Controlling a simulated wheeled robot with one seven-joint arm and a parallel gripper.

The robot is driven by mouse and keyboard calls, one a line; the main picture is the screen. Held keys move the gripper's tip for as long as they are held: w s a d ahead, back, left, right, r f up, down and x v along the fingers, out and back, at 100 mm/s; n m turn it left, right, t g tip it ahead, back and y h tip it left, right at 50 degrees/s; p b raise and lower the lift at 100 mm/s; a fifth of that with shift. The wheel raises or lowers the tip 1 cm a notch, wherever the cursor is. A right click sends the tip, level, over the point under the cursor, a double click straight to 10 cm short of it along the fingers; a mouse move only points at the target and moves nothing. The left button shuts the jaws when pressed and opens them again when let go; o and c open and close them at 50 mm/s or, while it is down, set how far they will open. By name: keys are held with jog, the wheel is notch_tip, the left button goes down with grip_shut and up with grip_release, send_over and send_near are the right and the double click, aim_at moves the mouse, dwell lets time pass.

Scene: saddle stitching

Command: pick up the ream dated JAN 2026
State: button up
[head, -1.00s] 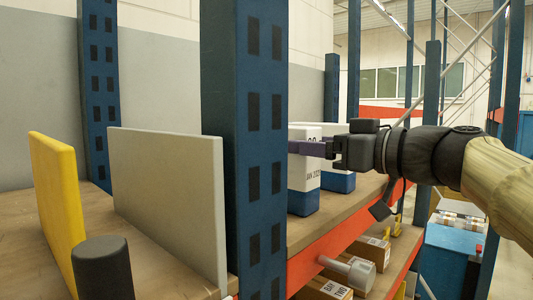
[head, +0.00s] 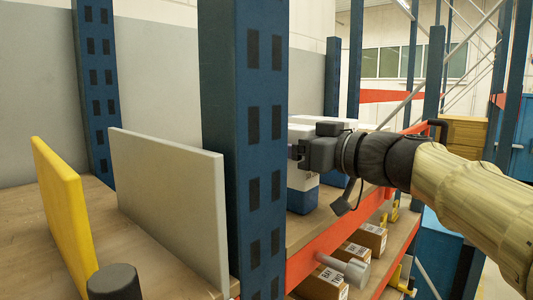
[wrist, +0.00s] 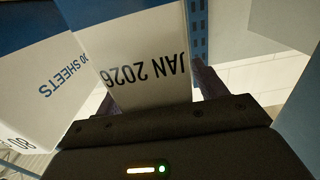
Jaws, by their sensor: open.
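The ream marked JAN 2026 (wrist: 150,40) is white with a blue band. Its label reads upside down in the wrist view. My gripper (wrist: 155,98) is open, with a purple finger on either side of this ream; I cannot tell whether they touch it. A second white and blue ream (wrist: 45,100), marked SHEETS, stands close on the left. In the head view a white and blue ream (head: 302,198) shows under my gripper, partly hidden by it and the blue post. My fingers are hidden there.
The blue rack post (head: 243,150) stands just left of my gripper. Left of it are a grey divider (head: 170,200), a yellow panel (head: 62,215) and a dark cylinder (head: 115,283). An orange beam (head: 335,240) edges the shelf. Cardboard boxes (head: 370,238) sit below.

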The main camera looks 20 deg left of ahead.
jog(key=shift+s, duration=0.1)
dwell(0.3)
grip_shut()
jog(key=shift+r, duration=0.15)
